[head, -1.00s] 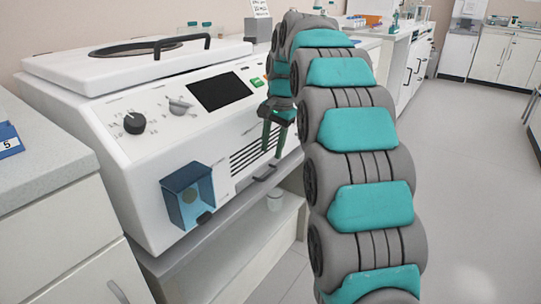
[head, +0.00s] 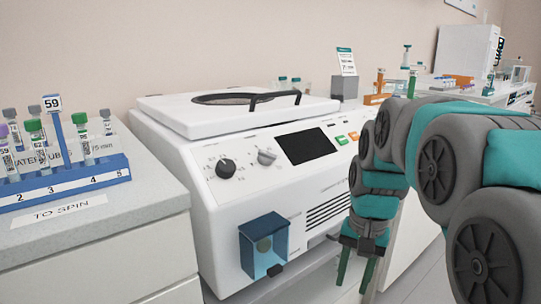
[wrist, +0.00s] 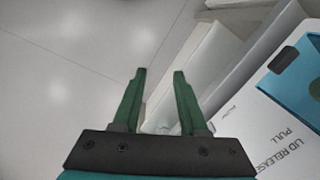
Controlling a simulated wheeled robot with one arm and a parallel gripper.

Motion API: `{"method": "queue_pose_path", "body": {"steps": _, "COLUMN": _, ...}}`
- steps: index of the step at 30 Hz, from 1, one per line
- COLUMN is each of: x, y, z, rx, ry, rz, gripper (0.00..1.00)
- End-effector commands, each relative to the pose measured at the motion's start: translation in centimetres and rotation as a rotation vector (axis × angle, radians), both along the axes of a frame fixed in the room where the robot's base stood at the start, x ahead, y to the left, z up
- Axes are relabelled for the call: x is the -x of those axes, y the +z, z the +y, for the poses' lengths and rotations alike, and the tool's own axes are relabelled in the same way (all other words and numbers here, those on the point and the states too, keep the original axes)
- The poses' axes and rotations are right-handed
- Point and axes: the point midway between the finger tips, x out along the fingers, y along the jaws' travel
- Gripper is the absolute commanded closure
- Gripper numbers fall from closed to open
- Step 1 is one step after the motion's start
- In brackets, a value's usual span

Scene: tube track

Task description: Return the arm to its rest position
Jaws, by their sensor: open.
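My gripper (head: 356,271) hangs at the end of my grey and teal arm, in front of the right part of the centrifuge's front face in the head view. Its two green fingers point down, apart and empty. The wrist view also shows the open fingers (wrist: 158,75), with bare floor and the machine's lower edge beyond them.
At the left, a blue tube rack (head: 95,181) marked 59 holds several capped tubes on a counter labelled "TO SPIN". A grey block with a sign (head: 345,88) stands behind the centrifuge. Orange racks and glassware stand at the back right. Open floor (wrist: 70,60) shows in the wrist view.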

Motion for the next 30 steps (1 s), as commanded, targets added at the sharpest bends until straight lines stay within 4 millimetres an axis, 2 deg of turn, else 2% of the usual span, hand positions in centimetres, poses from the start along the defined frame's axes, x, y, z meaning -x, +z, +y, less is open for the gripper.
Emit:
{"method": "queue_pose_path", "body": {"steps": 1, "x": 2.2, "y": -0.6, "z": 0.4, "rx": 0.005, "ry": 0.039, "rz": 0.009, "gripper": 0.58}}
{"method": "queue_pose_path", "body": {"steps": 9, "x": 13.2, "y": -4.9, "z": 1.2, "rx": 0.023, "ry": 0.261, "rz": 0.069, "gripper": 0.58}}
{"method": "queue_pose_path", "body": {"steps": 12, "x": 16.9, "y": -6.5, "z": 1.4, "rx": 0.025, "ry": 0.338, "rz": 0.091, "gripper": 0.58}}
{"method": "queue_pose_path", "body": {"steps": 15, "x": 19.9, "y": -8.0, "z": 1.4, "rx": 0.027, "ry": 0.400, "rz": 0.108, "gripper": 0.58}}
{"method": "queue_pose_path", "body": {"steps": 18, "x": 21.8, "y": -9.0, "z": 1.3, "rx": 0.029, "ry": 0.443, "rz": 0.118, "gripper": 0.58}}
{"method": "queue_pose_path", "body": {"steps": 21, "x": 22.8, "y": -9.6, "z": 1.3, "rx": 0.029, "ry": 0.465, "rz": 0.125, "gripper": 0.58}}
{"method": "queue_pose_path", "body": {"steps": 30, "x": 23.0, "y": -9.7, "z": 1.3, "rx": 0.028, "ry": 0.472, "rz": 0.125, "gripper": 0.58}}
